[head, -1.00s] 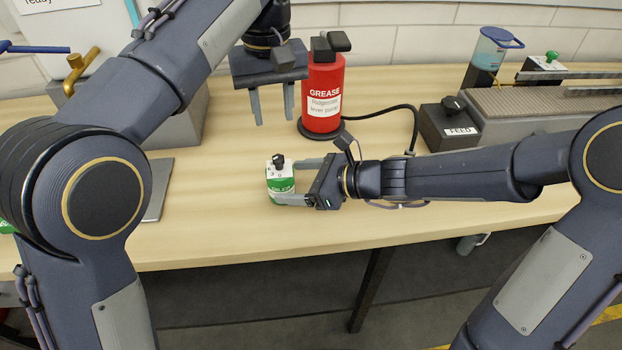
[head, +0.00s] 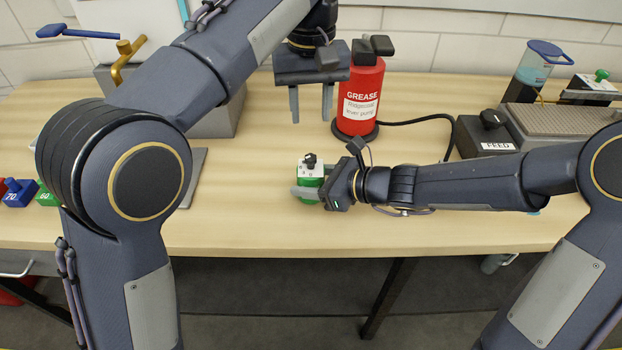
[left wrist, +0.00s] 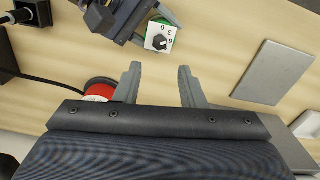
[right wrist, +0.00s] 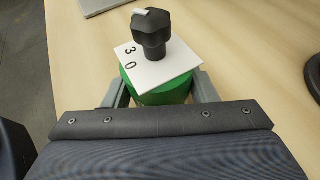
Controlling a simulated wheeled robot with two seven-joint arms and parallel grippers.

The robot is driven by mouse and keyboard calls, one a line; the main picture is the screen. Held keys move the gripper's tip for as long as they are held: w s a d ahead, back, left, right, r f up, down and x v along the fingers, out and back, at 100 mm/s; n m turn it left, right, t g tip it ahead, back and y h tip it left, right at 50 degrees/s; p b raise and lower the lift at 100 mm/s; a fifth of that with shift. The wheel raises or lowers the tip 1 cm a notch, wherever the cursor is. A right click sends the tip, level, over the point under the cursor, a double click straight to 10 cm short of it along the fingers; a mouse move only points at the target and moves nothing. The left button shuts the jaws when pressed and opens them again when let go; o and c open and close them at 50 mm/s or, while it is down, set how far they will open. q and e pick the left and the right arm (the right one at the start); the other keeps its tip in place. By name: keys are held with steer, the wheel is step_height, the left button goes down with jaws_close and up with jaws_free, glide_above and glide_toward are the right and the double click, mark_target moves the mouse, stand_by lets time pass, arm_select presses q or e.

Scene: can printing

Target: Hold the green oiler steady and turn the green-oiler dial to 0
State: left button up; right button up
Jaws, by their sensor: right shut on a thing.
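The green oiler (head: 311,172) stands on the table, a green body with a white dial plate and a black knob on top. In the right wrist view the black dial knob (right wrist: 152,32) sits above the white plate (right wrist: 160,68), where 3 and 0 can be read. My right gripper (head: 309,192) is shut around the oiler's green body (right wrist: 165,93) from the side. My left gripper (head: 311,103) is open and empty, pointing down above the table, behind the oiler. In the left wrist view the dial plate (left wrist: 161,36) lies beyond my open left fingers (left wrist: 157,72).
A red grease pump (head: 361,98) stands behind the oiler, close to my left gripper, with a black hose running right to the feed box (head: 487,137). A grey plate (head: 188,175) lies to the left. Blue (head: 17,194) and green (head: 46,197) blocks sit at the far left.

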steer(key=shift+c, duration=1.1)
arm_select(q)
steer(key=shift+o, duration=0.5)
steer(key=shift+f, duration=0.1)
steer(key=n+g+h, duration=0.4)
steer(key=n+h, duration=1)
steer(key=h, duration=0.3)
glide_toward(311, 156)
steer(key=shift+h, duration=0.3)
steer(key=x, duration=0.6)
steer(key=f+x, duration=0.1)
steer(key=x, duration=0.3)
steer(key=shift+s, duration=0.1)
